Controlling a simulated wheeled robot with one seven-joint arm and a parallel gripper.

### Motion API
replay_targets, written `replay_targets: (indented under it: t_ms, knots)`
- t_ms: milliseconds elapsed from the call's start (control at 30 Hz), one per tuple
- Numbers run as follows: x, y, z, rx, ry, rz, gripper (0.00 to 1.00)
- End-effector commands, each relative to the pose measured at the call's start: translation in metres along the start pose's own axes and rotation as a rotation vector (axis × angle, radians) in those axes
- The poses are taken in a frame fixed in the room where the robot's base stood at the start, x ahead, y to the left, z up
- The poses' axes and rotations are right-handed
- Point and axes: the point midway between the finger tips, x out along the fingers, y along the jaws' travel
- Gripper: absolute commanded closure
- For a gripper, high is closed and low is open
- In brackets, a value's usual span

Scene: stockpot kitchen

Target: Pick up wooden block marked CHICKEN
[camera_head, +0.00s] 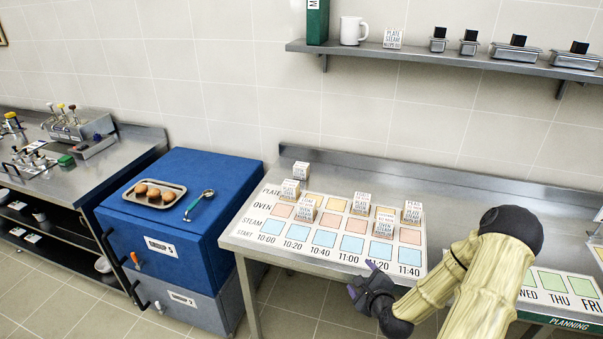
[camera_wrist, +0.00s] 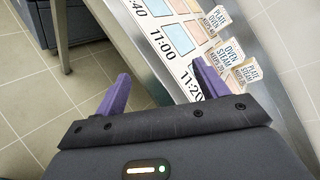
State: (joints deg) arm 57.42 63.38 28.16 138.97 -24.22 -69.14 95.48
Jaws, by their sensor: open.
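No block legibly reads CHICKEN; I cannot tell which one it is. Several small wooden blocks with printed labels stand on the schedule board (camera_head: 268,236): one at the back left (camera_head: 301,170), two at the left (camera_head: 290,189) (camera_head: 306,208), and others at the right (camera_head: 361,203) (camera_head: 386,222) (camera_head: 412,211). In the wrist view, blocks with OVEN and STEAM labels (camera_wrist: 230,51) stand right of my right finger. My gripper (camera_head: 361,278) is open and empty at the table's front edge. It also shows in the wrist view (camera_wrist: 160,72), fingers wide apart.
The steel table (camera_head: 400,165) has a raised back edge. A blue cabinet (camera_head: 195,172) with a tray (camera_head: 130,192) of round brown items stands left. A wall shelf (camera_head: 350,50) holds a mug, another labelled block and metal containers. A planning board (camera_head: 555,300) lies right. Floor is clear between.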

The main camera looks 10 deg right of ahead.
Motion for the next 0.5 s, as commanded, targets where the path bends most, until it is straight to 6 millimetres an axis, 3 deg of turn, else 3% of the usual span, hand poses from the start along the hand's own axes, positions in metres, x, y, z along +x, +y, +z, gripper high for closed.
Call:
replay_targets:
  t_ms: [267,500]
  knots:
    - [-0.015,0.02,0.042,-0.67,0.01,0.335,0.27]
    - [-0.052,0.025,0.081,-1.209,-0.04,0.595,0.27]
